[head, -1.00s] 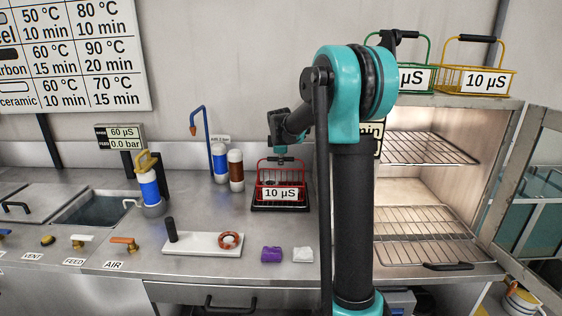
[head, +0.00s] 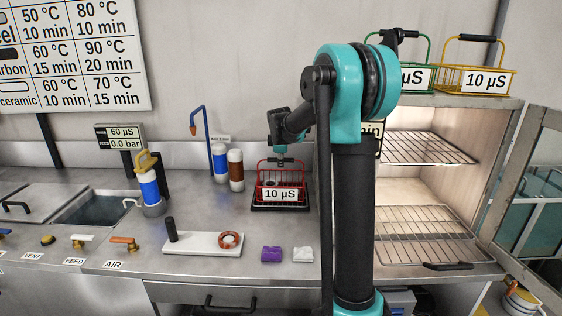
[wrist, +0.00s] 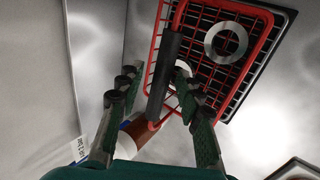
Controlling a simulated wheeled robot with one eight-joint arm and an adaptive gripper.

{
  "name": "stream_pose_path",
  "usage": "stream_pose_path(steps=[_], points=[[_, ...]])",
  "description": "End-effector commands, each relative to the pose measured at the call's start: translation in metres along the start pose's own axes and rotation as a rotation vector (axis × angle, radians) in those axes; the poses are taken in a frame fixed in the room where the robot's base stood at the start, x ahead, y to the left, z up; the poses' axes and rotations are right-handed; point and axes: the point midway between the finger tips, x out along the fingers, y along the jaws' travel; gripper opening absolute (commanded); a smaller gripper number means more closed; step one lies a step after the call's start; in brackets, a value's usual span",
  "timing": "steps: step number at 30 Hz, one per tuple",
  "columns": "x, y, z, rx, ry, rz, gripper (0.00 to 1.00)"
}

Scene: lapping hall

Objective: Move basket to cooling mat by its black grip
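The red wire basket (head: 282,181) with a "10 µS" label stands on a black-edged mat (head: 262,208) on the steel bench. The wrist view shows the basket (wrist: 153,62) with a pale metal ring (wrist: 226,42) inside and the dark mat (wrist: 284,28) under it. Its black grip (wrist: 164,75) lies on the raised handle. My gripper (head: 282,158) is just above the basket, pointing down. In the wrist view my gripper (wrist: 160,83) is open, with one finger on each side of the grip and visible gaps. Contact cannot be seen.
A blue-and-white bottle (head: 219,163) and a brown one (head: 236,170) stand left of the basket. A white board (head: 200,244), a purple block (head: 271,254) and a white block (head: 303,254) lie in front. An open oven with wire racks (head: 430,222) is on the right.

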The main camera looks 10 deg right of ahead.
Motion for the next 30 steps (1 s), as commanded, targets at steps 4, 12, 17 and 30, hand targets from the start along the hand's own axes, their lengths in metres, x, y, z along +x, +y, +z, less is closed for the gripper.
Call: stream_pose_path(steps=[4, 12, 17, 30], points=[[-0.025, -0.001, 0.0, -0.001, 0.0, 0.0, 0.36], [-0.08, -0.001, 0.0, -0.001, 0.0, 0.0, 0.36], [-0.102, -0.001, 0.0, -0.001, 0.0, 0.0, 0.36], [-0.112, 0.0, 0.0, 0.0, 0.0, 0.0, 0.36]])
